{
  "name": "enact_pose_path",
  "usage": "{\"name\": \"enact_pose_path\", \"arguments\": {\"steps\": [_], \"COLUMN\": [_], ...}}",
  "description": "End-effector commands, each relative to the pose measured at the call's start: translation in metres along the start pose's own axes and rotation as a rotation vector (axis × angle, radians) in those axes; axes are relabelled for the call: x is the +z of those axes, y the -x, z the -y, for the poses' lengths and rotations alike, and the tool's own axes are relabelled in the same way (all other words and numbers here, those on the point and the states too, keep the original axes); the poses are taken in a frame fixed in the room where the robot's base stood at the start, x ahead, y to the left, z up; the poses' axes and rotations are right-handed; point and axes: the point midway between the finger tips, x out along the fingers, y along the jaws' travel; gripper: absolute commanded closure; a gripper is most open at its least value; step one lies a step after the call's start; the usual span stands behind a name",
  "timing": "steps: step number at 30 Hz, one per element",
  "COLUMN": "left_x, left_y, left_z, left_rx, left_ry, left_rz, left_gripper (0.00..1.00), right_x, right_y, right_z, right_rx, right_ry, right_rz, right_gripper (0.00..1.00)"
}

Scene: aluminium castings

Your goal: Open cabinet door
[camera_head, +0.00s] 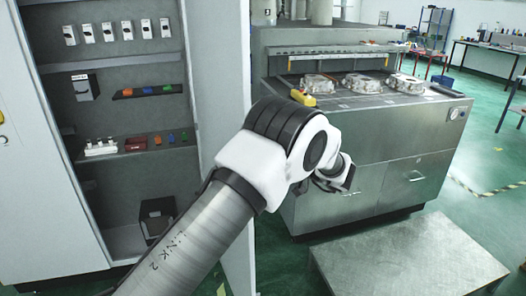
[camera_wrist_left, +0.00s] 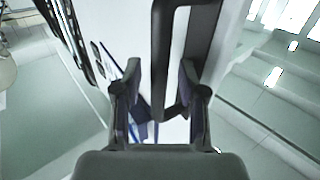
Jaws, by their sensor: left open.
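The grey-white cabinet (camera_head: 122,55) stands at the left of the head view with its shelves exposed. Its door (camera_head: 218,60) stands swung open at the cabinet's right side, and my left arm crosses in front of it. My left gripper (camera_head: 337,180) is beyond the door's right edge, partly hidden by its own wrist. In the left wrist view my left gripper (camera_wrist_left: 160,75) is open. A dark looped handle (camera_wrist_left: 162,50) on a white panel lies between and beyond its fingers; contact cannot be told. My right gripper is not in view.
A metal workbench (camera_head: 375,150) with several castings (camera_head: 360,83) stands close behind my left gripper. A low grey metal platform (camera_head: 410,262) lies in front of it. Green floor (camera_head: 480,150) is open at the right. Small parts stand on the cabinet shelves.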

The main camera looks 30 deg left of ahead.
Motion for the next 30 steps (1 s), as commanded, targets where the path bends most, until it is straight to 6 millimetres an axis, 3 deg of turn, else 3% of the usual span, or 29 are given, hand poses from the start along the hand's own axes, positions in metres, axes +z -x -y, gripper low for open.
{"name": "enact_pose_path", "arguments": {"steps": [5,12,16,21,30], "left_x": [0.0,0.0,0.0,0.001,0.001], "left_y": [0.023,0.085,0.109,0.12,0.12], "left_z": [-0.001,-0.001,-0.001,0.0,0.0], "left_rx": [0.004,0.005,0.003,0.0,0.0], "left_ry": [0.002,0.001,0.001,-0.001,-0.001], "left_rz": [-0.002,-0.002,-0.002,0.0,0.0], "left_gripper": [0.59,0.59,0.59,0.59,0.59], "right_x": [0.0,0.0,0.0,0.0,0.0], "right_y": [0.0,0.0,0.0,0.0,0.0], "right_z": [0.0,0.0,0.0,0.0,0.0], "right_rx": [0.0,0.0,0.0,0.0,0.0], "right_ry": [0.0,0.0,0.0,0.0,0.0], "right_rz": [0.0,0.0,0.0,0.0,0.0], "right_gripper": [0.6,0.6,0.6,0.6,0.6]}}
